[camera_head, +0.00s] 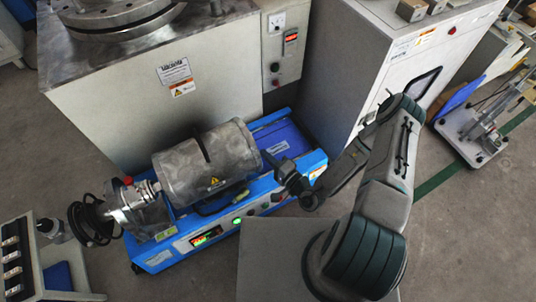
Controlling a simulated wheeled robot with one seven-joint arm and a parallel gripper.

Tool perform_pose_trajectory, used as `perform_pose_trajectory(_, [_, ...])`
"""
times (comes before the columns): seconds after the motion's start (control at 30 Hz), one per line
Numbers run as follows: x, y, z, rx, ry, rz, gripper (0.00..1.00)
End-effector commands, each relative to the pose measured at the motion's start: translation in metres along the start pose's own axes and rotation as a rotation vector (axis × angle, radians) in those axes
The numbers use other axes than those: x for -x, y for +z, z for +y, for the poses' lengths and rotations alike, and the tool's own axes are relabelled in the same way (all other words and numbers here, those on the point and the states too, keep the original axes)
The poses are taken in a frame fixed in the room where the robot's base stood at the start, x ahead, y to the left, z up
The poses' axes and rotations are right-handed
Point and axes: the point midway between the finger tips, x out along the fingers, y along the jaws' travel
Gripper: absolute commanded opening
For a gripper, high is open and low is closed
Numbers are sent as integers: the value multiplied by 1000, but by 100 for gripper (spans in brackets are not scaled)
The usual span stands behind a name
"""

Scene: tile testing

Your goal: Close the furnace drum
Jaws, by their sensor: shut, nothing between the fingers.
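The furnace drum (225,162) is a grey metal cylinder lying on its side on a blue machine base (165,256). It has a narrow dark slot across its top and a yellow warning label on its front. The drum looks like a whole cylinder; I cannot make out a gap between an upper and a lower half. My gripper (268,158) is at the drum's right end, small and dark in the picture. It is shut with nothing held. I cannot tell whether it touches the drum.
A large grey cabinet (115,105) stands right behind the blue base. A white cabinet (345,65) stands behind my arm. Metal fittings (140,205) and a black coiled cable (90,222) are at the drum's left end. Open floor (470,230) lies to the right.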

Motion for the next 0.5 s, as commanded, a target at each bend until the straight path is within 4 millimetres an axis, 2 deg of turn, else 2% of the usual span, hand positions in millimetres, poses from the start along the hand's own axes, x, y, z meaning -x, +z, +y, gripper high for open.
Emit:
perform_pose_trajectory(0.1, [-1,6,0,-5,1,-14,0])
perform_pose_trajectory(0.23, [0,2,0,-3,2,-15,0])
perform_pose_trajectory(0.37, [7,-16,-2,1,1,-6,0])
perform_pose_trajectory(0.47, [16,-39,-2,4,1,4,0])
perform_pose_trajectory(0.5, [27,-38,-1,-2,4,7,0])
